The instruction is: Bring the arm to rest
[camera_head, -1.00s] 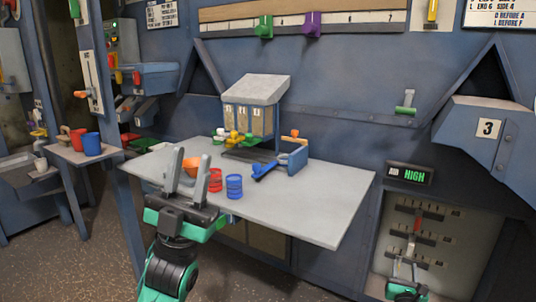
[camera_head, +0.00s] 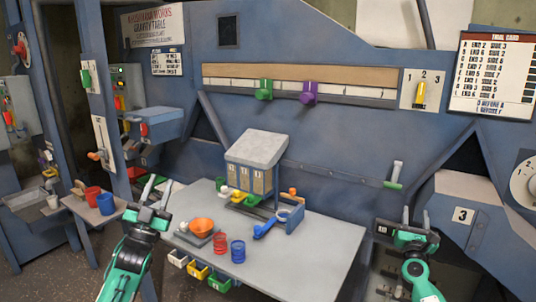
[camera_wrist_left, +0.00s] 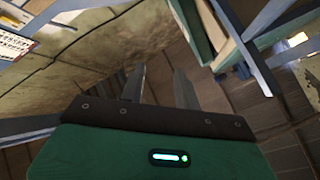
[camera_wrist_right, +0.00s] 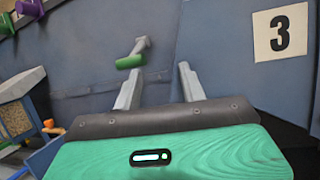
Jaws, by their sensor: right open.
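My left gripper (camera_head: 156,188) is raised at the left edge of the grey table (camera_head: 310,250), fingers apart and empty. In the left wrist view its fingers (camera_wrist_left: 160,85) point past a wall and the floor, with nothing between them. My right gripper (camera_head: 416,214) is raised right of the table, in front of the blue wall. Its fingers are apart and empty. In the right wrist view its fingers (camera_wrist_right: 157,86) have the green-handled lever (camera_wrist_right: 131,60) and the number 3 plate (camera_wrist_right: 281,31) beyond them.
Small bins (camera_head: 198,270) hang at the front edge. An angled blue housing (camera_head: 465,200) stands close to the right gripper.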

